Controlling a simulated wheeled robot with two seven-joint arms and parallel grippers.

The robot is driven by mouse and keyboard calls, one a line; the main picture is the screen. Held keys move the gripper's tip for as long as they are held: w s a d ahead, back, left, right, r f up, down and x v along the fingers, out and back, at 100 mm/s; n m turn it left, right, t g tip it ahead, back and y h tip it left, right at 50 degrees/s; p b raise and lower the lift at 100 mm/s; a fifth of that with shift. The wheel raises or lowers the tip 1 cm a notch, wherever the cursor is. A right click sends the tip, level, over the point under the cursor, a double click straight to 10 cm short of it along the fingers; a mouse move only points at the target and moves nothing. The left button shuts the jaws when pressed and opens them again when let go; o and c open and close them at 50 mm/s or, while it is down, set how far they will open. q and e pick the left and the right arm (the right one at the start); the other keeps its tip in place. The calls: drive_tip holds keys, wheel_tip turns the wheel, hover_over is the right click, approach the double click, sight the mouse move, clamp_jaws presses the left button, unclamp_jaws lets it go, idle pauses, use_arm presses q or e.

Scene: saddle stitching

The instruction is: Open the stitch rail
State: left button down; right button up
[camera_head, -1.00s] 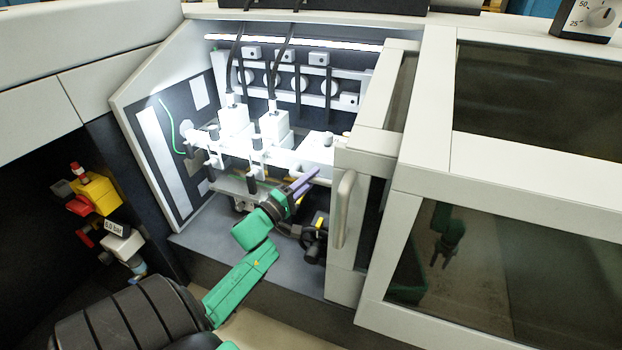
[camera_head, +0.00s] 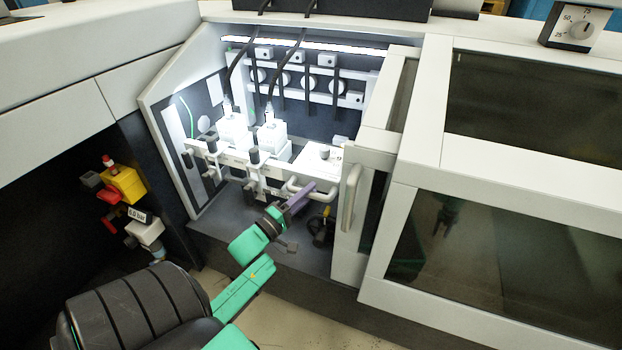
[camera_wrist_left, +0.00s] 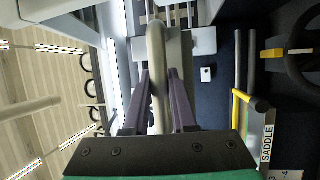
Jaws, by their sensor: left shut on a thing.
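The stitch rail (camera_head: 237,158) is a pale bar across the front of the lit machine bay, below two white stitching heads (camera_head: 270,137). A light loop handle (camera_head: 293,187) sticks out at its right end. My left gripper (camera_head: 308,188) has its purple fingers around this handle. In the left wrist view, the handle (camera_wrist_left: 156,45) is a thick pale rod running between the two fingers of the left gripper (camera_wrist_left: 159,82), which is shut on it. The handle's far end is hard to make out. My right gripper is not in view.
A pale guard door with an upright handle (camera_head: 349,195) stands close right of my left gripper. A glazed cover (camera_head: 500,270) lies farther right. A yellow and red valve unit (camera_head: 122,186) is at left. The left wrist view shows a yellow-ended lever (camera_wrist_left: 250,100) and a SADDLE label (camera_wrist_left: 268,145).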

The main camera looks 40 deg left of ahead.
use_arm(q)
drive_tip(key=s+d+p, duration=0.4)
drive_tip(key=s+p, duration=0.2)
drive_tip(key=s, duration=0.6)
drive_tip(key=shift+p, duration=0.35)
drive_tip(key=shift+d+f, duration=0.1)
drive_tip(key=c, duration=0.7)
unclamp_jaws()
drive_tip(key=s, duration=0.4)
drive_tip(key=s+f+b, duration=0.1)
drive_tip(key=s, duration=0.4)
drive_tip(key=s+a+f+b, duration=0.1)
drive_tip(key=s, duration=0.4)
drive_tip(key=shift+s+f, duration=0.2)
